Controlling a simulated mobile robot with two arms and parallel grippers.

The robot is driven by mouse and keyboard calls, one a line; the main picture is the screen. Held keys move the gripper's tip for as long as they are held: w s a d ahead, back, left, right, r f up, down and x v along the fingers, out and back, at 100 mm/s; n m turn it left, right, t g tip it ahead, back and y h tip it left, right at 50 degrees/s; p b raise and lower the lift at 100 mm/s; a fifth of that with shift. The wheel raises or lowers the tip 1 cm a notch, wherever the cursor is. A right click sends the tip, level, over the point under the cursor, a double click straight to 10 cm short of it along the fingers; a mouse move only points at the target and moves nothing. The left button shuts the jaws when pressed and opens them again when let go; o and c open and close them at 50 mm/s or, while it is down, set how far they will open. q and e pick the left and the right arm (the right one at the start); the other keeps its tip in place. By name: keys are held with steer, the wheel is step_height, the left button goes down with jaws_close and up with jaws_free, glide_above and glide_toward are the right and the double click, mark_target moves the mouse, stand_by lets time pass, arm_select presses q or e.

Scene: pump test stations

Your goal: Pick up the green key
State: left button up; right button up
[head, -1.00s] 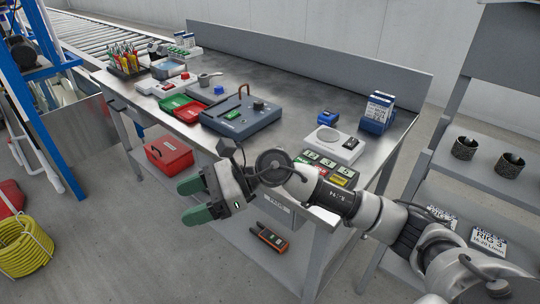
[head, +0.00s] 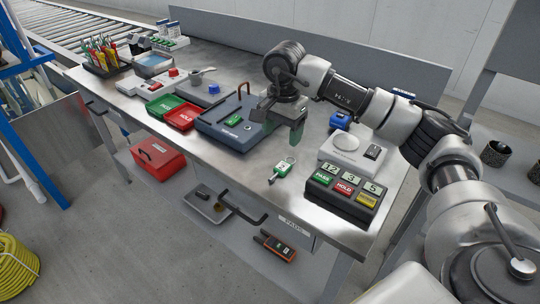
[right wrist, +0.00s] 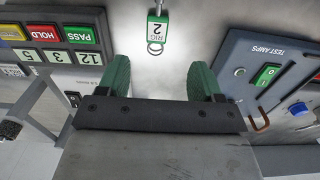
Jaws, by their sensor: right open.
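The green key (head: 283,168) has a green tag and a metal ring. It lies on the metal bench (head: 240,172) near its front edge, left of the button box. In the right wrist view the green tag (right wrist: 157,27) reads RIG 2, and its ring faces my fingers. My right gripper (head: 284,130) is over the bench, behind the key in the head view, with its green fingers pointing down. In the right wrist view the open, empty fingers (right wrist: 162,80) stand wide apart, and the key is beyond them, not between them. My left gripper is not in view.
The button box (head: 345,193) is right of the key, and a white scale (head: 346,148) is behind that box. A blue-grey test box (head: 228,122) is to the left. A red case (head: 157,158) is under the bench. Bare bench surrounds the key.

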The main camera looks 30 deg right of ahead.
mark_target(282, 166)
steer(key=shift+d+f, duration=0.15)
steer(key=shift+f, duration=0.75)
step_height(282, 166, down, 3)
steer(key=shift+s, duration=0.15)
steer(key=shift+f, duration=0.3)
step_height(282, 166, down, 5)
steer(key=shift+r, duration=0.1)
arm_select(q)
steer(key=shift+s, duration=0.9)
arm_select(e)
steer(key=shift+c, duration=0.5)
steer(key=c, duration=0.9)
